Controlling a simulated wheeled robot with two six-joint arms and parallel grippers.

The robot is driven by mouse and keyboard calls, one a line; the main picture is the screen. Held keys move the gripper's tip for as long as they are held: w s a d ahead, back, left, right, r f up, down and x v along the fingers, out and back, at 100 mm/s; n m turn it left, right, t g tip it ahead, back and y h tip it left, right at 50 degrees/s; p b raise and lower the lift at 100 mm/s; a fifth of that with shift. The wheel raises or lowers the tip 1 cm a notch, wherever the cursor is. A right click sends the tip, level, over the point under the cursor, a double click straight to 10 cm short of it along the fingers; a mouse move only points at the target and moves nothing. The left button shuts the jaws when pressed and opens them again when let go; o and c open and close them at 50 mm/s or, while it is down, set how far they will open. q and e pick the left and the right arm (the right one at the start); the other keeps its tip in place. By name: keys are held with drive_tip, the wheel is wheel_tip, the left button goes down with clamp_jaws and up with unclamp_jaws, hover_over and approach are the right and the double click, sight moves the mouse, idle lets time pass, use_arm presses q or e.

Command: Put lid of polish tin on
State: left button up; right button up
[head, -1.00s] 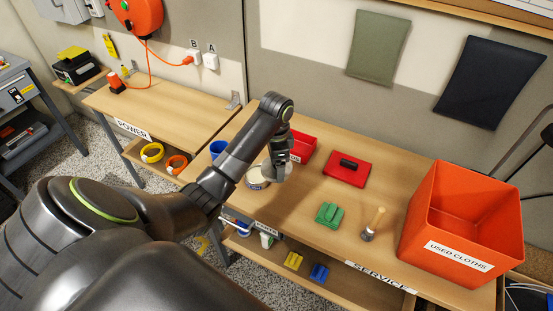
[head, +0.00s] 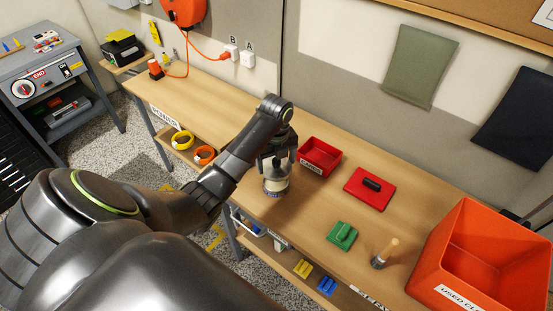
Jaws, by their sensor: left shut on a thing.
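The polish tin (head: 276,188), pale with a dark band, stands upright on the service bench, at the middle of the head view. My left gripper (head: 277,166) points down directly over the tin, shut on the lid. The fingers and the arm hide most of the lid, and I cannot tell whether it touches the tin's rim. My right gripper is not in view.
A red tray (head: 320,158) and a red mat with a black block (head: 366,190) lie to the right.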

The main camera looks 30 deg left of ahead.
sight(276, 169)
use_arm(q)
drive_tip(key=shift+a, duration=0.1)
drive_tip(key=shift+s, duration=0.1)
drive_tip(key=shift+r, duration=0.1)
drive_tip(key=shift+p, duration=0.35)
drive_tip(key=shift+f, duration=0.2)
wheel_tip(276, 169, down, 3)
drive_tip(key=shift+f+b, duration=0.1)
drive_tip(key=shift+b, duration=0.9)
drive_tip(key=shift+f, duration=0.8)
drive_tip(key=shift+r+p, duration=0.1)
drive_tip(key=shift+p, duration=0.8)
